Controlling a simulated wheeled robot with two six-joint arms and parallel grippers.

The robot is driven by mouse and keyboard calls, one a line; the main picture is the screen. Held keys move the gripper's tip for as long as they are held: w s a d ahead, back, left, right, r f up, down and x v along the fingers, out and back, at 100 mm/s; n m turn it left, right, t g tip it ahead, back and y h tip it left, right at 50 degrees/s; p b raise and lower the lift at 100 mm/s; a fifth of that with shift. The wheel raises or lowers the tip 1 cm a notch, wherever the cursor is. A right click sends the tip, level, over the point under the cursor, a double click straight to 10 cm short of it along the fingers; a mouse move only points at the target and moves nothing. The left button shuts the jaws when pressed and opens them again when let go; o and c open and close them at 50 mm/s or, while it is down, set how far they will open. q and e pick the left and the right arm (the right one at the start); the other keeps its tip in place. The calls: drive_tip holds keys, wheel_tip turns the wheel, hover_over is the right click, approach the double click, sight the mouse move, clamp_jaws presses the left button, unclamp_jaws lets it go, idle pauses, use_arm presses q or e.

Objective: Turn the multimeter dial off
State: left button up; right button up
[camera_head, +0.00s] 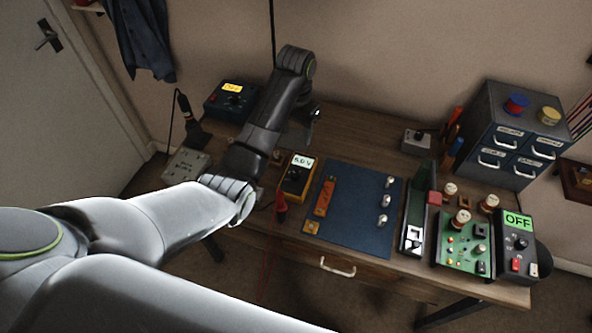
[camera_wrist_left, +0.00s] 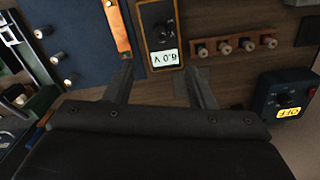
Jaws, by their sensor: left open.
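The multimeter (camera_head: 297,175) is a black box with a yellow-orange rim, near the middle of the table's front side. Its screen reads 6.0 V, and it also shows upside down in the left wrist view (camera_wrist_left: 158,30). Its black dial (camera_wrist_left: 161,33) sits beside the screen; the exact pointer direction is too small to tell. My left gripper (camera_wrist_left: 159,76) is open and empty, its fingers apart and pointing toward the multimeter's screen end. In the head view, my left arm reaches over the table and the gripper is mostly hidden behind the wrist. My right gripper is not in view.
A blue mat (camera_head: 355,205) with an orange tool and metal knobs lies right of the multimeter. A dark blue box (camera_head: 222,105) with a yellow OFF display stands at the back left. A terminal strip (camera_wrist_left: 234,45) lies near the multimeter. Green circuit boards (camera_head: 462,252) and a drawer cabinet (camera_head: 500,125) occupy the right.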

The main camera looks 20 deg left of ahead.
use_arm(q)
drive_tip(key=f+b, duration=0.1)
drive_tip(key=f, duration=0.1)
drive_tip(key=b, duration=0.2)
approach(296, 174)
wheel_tip(296, 174, down, 9)
drive_tip(key=shift+r, duration=0.15)
drive_tip(key=c, duration=1)
